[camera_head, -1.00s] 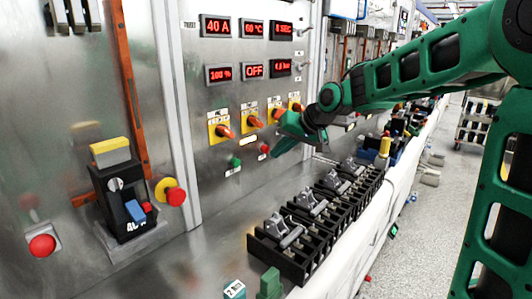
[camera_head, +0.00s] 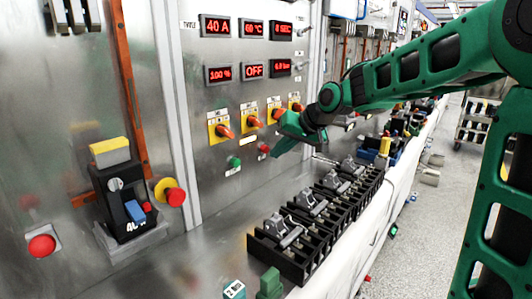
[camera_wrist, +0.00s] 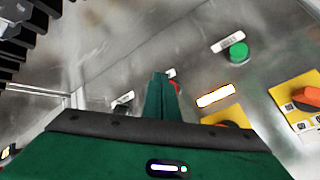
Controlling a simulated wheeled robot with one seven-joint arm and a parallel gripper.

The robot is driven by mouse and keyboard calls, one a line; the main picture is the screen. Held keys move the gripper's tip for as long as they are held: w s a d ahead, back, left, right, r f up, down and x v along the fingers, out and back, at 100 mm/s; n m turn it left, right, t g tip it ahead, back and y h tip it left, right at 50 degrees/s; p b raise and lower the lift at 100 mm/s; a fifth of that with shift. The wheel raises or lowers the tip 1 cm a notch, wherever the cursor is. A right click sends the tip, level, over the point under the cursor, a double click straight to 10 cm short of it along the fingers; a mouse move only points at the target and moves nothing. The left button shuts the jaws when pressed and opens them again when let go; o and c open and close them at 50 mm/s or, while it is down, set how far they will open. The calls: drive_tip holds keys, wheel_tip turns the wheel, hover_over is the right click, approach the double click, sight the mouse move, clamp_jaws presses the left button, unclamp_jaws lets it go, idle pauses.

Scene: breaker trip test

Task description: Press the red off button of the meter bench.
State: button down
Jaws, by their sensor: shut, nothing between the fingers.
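The red off button (camera_head: 264,147) is a small round knob low on the steel meter bench panel (camera_head: 210,120), right of a green button (camera_head: 234,161). My gripper (camera_head: 275,154) is shut and empty, with its tips close to the right side of the red button in the head view. In the wrist view my shut fingers (camera_wrist: 160,78) cover most of the red button (camera_wrist: 174,85); only a red sliver shows beside and beyond the tips. I cannot tell whether they touch. The green button (camera_wrist: 238,52) is clear to the right.
Orange rotary knobs on yellow plates (camera_head: 222,130) sit just above the buttons, near my wrist. A display (camera_head: 255,70) reads OFF. Black breaker sockets (camera_head: 300,240) line the bench below. A separate red button (camera_head: 42,246) and yellow-red stop button (camera_head: 174,195) are at left.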

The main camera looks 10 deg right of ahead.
drive_tip(key=shift+w, duration=0.15)
drive_tip(key=shift+w+a, duration=0.15)
idle(0.4)
drive_tip(key=shift+w+a+r, duration=0.1)
drive_tip(key=shift+w+a, duration=0.25)
drive_tip(key=shift+w, duration=0.05)
idle(0.9)
idle(0.3)
drive_tip(key=shift+s+d, duration=0.5)
drive_tip(key=shift+s, duration=0.25)
drive_tip(key=s+d, duration=0.1)
drive_tip(key=s, duration=0.1)
drive_tip(key=s+d, duration=0.2)
idle(0.5)
drive_tip(key=shift+s, duration=0.1)
idle(0.4)
